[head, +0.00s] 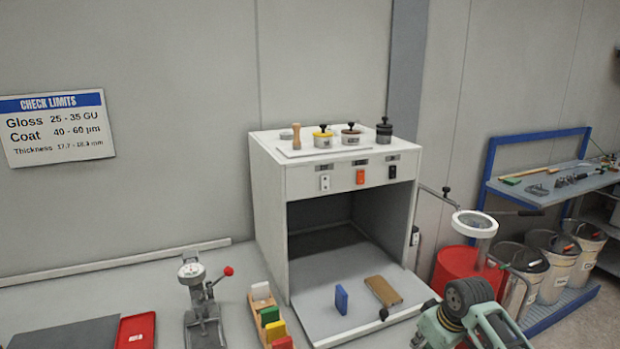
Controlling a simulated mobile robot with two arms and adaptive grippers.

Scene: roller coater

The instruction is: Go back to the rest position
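A gauge stand with a red-knobbed lever (203,311), a tray of coloured blocks (256,318) and a red tray (136,331) occupy the bench. A blue-framed shelf (530,190) and pails lie beyond.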

